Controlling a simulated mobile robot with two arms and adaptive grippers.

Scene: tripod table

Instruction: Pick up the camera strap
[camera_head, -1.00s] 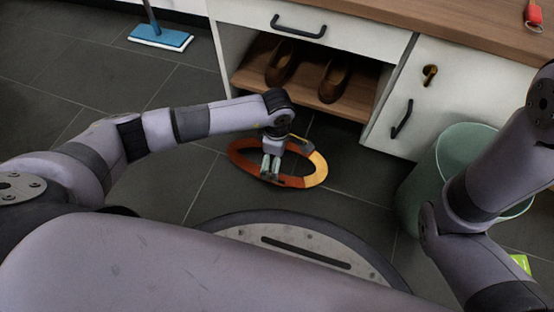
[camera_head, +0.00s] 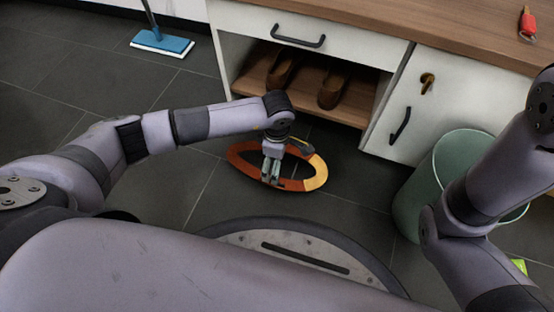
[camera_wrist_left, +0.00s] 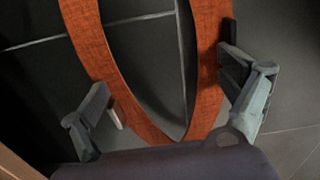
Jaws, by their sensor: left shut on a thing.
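The camera strap (camera_head: 317,176) is a flat oval loop, orange-red with a yellow part at its right end. It is at the dark tiled floor in front of the cabinet; I cannot tell whether it is lifted clear. My left gripper (camera_head: 271,182) points down at the near side of the loop and is shut on the strap. In the left wrist view the orange strap (camera_wrist_left: 97,52) runs between the two fingers (camera_wrist_left: 180,112), both sides of the loop showing. My right gripper is out of view; only part of that arm shows at the right.
A white cabinet (camera_head: 395,115) with a wooden top stands behind, brown shoes (camera_head: 331,88) on its open shelf. A green bin (camera_head: 452,165) stands at the right. A blue mop head (camera_head: 162,43) is at the back left. A red key fob (camera_head: 527,24) lies on the cabinet top.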

